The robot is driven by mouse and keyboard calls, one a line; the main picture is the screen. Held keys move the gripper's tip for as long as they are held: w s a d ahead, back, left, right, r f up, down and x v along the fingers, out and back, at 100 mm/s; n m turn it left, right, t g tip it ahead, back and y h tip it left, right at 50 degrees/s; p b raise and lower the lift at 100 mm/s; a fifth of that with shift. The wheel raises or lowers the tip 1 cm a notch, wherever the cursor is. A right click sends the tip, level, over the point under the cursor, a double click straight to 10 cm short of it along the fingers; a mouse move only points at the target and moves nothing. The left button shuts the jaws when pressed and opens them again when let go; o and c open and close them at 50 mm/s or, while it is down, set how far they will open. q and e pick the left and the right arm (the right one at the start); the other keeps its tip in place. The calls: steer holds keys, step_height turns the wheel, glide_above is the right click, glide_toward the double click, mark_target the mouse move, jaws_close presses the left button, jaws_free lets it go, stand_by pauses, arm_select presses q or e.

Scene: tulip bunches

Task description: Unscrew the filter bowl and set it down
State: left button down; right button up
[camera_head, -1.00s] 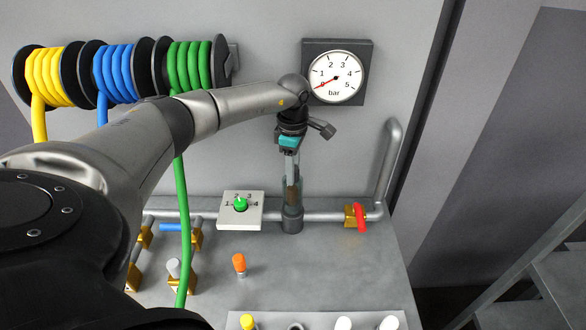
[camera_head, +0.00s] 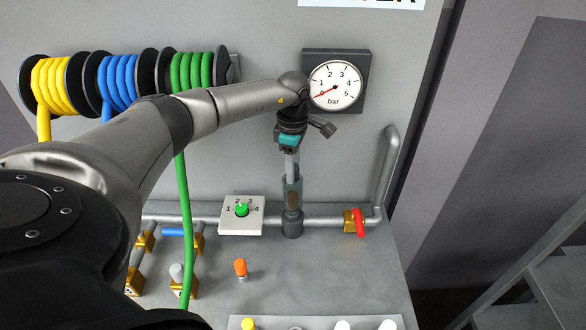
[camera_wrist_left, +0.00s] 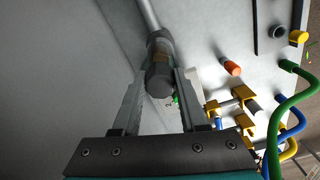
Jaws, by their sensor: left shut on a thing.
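The filter bowl (camera_head: 292,199) is a clear brownish cylinder standing upright over a dark grey fitting (camera_head: 292,224) on the wall-side pipe. My left gripper (camera_head: 291,178) points down from above and is shut on the bowl's upper part. In the left wrist view, the two fingers lie on either side of a dark grey cylinder (camera_wrist_left: 160,80), with the pipe (camera_wrist_left: 149,14) beyond it. The head view does not show whether the bowl is apart from the fitting. My right gripper is not in view.
A pressure gauge (camera_head: 336,86) hangs behind my wrist. A red-handled valve (camera_head: 359,222) is right of the filter, and a green-knobbed selector (camera_head: 241,209) is left. A green hose (camera_head: 185,230) hangs at left.

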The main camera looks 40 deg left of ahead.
arm_select(q)
steer(key=shift+r+p, duration=2.25)
steer(key=shift+r, duration=1)
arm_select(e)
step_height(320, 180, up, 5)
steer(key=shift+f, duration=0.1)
arm_select(q)
steer(key=shift+f, duration=0.1)
